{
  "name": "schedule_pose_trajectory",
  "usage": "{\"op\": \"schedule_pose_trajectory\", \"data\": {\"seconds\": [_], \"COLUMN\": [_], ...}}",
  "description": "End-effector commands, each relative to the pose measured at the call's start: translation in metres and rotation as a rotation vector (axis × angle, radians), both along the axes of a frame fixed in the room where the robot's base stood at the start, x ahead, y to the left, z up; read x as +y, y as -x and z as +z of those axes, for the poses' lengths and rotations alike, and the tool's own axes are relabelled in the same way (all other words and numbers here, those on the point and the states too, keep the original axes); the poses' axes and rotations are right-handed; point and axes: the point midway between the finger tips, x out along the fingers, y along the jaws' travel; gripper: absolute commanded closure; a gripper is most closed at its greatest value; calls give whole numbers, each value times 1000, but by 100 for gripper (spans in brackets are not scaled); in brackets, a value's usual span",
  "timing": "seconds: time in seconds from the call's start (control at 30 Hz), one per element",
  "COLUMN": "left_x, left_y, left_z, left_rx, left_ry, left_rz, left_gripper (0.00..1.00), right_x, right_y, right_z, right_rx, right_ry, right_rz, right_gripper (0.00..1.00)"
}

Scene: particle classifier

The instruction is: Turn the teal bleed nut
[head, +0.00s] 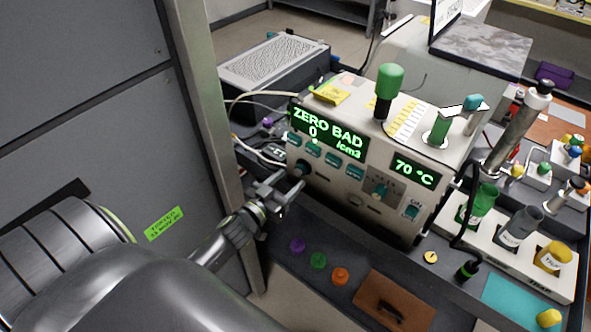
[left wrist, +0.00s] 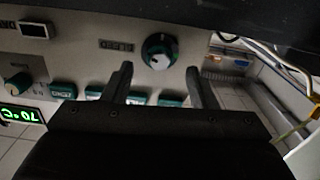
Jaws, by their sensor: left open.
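The teal bleed nut (left wrist: 160,50) is a round knob with a pale face and a dark mark, on the pale front panel of the instrument beside a "BLEED" label (left wrist: 116,46). In the head view the nut (head: 303,168) shows small and dark, low on the left of the panel under the row of teal buttons. My left gripper (head: 286,186) is open in front of it. In the left wrist view its two fingers (left wrist: 160,68) stand apart, and the nut shows beyond the gap between their tips. I see nothing between the fingers. My right gripper is not in view.
The instrument (head: 385,215) has lit displays (head: 325,130) and several teal buttons (head: 333,160) close above the nut. Purple, green and orange caps (head: 318,260) and a brown tray (head: 395,302) lie on the dark bench in front. Cables (head: 262,155) run at the panel's left.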

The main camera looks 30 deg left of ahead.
Motion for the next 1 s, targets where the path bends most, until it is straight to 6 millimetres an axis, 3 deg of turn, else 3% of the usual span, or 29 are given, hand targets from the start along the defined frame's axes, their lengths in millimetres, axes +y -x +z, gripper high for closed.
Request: {"op": "schedule_pose_trajectory", "data": {"seconds": [0.1,0.27,0.67,1.0], "left_x": [-2,-3,-3,-3], "left_y": [-19,-33,-38,-38], "left_z": [1,0,0,0], "left_rx": [-1,-1,0,0], "left_ry": [-1,0,0,0], "left_rz": [0,0,0,0], "left_gripper": [47,47,49,92], "right_x": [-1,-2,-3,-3], "right_y": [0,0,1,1], "right_z": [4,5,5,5], "right_rx": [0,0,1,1], "right_ry": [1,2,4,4], "right_rz": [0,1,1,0], "right_gripper": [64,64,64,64]}}
